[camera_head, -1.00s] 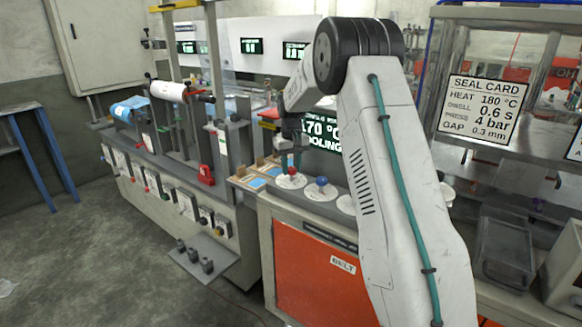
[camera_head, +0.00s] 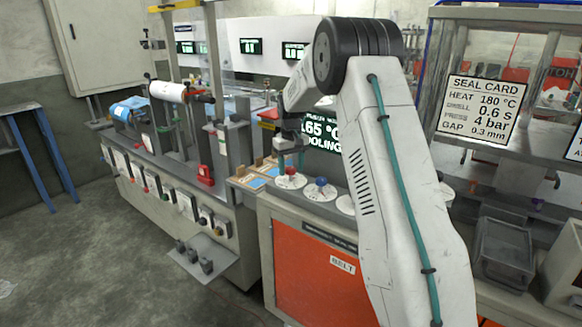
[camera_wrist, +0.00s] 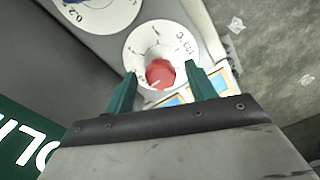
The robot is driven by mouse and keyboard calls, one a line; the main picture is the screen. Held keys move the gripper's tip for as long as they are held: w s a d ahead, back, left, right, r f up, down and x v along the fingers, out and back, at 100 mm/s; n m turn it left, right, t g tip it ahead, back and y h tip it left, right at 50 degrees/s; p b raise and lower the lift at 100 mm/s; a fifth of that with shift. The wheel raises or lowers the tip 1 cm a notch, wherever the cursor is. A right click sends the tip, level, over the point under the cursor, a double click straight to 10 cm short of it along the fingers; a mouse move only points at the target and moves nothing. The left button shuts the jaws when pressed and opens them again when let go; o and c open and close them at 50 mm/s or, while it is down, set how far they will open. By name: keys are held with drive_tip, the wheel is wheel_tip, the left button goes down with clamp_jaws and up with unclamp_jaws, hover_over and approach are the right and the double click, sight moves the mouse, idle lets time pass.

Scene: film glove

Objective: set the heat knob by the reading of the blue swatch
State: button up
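The heat knob (camera_head: 290,171) is red, on a round white dial with a °C mark. In the wrist view the red knob (camera_wrist: 160,73) shows between the teal fingertips, with gaps at both sides. My gripper (camera_wrist: 160,78) is open. In the head view my gripper (camera_head: 289,160) is just above the knob. Blue swatches on brown cards (camera_head: 257,182) lie left of the dial. They are partly hidden behind the fingers in the wrist view (camera_wrist: 172,101). The dark display (camera_head: 320,133) reads about 165 °C and "OOLING", partly hidden by my arm.
A blue knob (camera_head: 321,183) stands on the dial just right of the red one; a further white dial is partly behind my arm. The seal card (camera_head: 480,108) lists heat 180 °C, 0.6 s, 4 bar and gap 0.3 mm. Posts and a roller stand at the left.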

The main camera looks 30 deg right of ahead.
sight(292, 169)
wheel_tip(292, 169, up, 8)
drive_tip(key=shift+f, duration=0.1)
idle(0.4)
idle(0.4)
drive_tip(key=shift+s+f, duration=0.2)
drive_tip(key=shift+f, duration=0.05)
drive_tip(key=s+a+r, duration=0.2)
drive_tip(key=s+a, duration=0.5)
drive_tip(key=s, duration=0.8)
drive_tip(key=s+a+r+t, duration=0.1)
drive_tip(key=s+a+r, duration=0.1)
drive_tip(key=s+a, duration=0.6)
drive_tip(key=s+a+r+n, duration=0.1)
drive_tip(key=s+a, duration=0.6)
drive_tip(key=s, duration=1.5)
drive_tip(key=shift+a+r, duration=0.35)
drive_tip(key=shift+r, duration=0.3)
